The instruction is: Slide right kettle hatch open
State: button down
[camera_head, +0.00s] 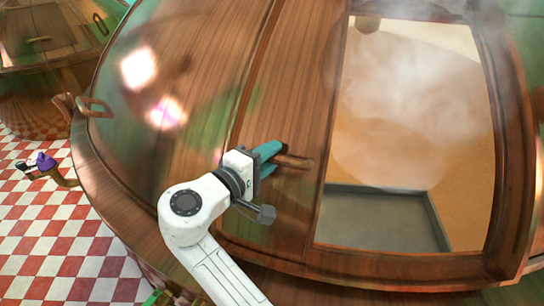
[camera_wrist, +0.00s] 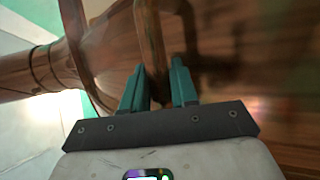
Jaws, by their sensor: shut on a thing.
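The right kettle (camera_head: 180,60) is a large copper-brown dome filling most of the head view. Its hatch (camera_head: 285,95) is a wooden-looking brown panel standing to the left of a wide rectangular opening (camera_head: 460,190). A bar handle (camera_head: 296,161) sticks out from the hatch near its lower part. My gripper (camera_head: 275,158), with teal fingers, is shut on the handle. In the wrist view the handle (camera_wrist: 150,40) runs between the fingertips of my gripper (camera_wrist: 159,75). The fingers hide part of the handle.
Steam (camera_head: 400,110) rises in the opening, over a grey surface (camera_head: 375,215) inside. Another kettle (camera_head: 40,50) stands at the upper left. A purple-topped object (camera_head: 46,161) is at the left, above the red-and-white checkered floor (camera_head: 60,225). The floor there looks clear.

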jog(key=shift+s+a+f, duration=0.25)
jog(key=shift+a, duration=0.1)
jog(key=c, duration=1.1)
grip_release()
jog(key=shift+a, duration=0.2)
jog(key=shift+o, duration=0.7)
jog(key=shift+r, duration=0.1)
jog(key=shift+d, duration=0.2)
jog(key=shift+r, duration=0.1)
jog(key=b+v, duration=0.1)
jog(key=v, duration=0.9)
jog(key=shift+s+a, duration=0.25)
jog(key=shift+a, duration=0.05)
jog(key=shift+s, duration=0.1)
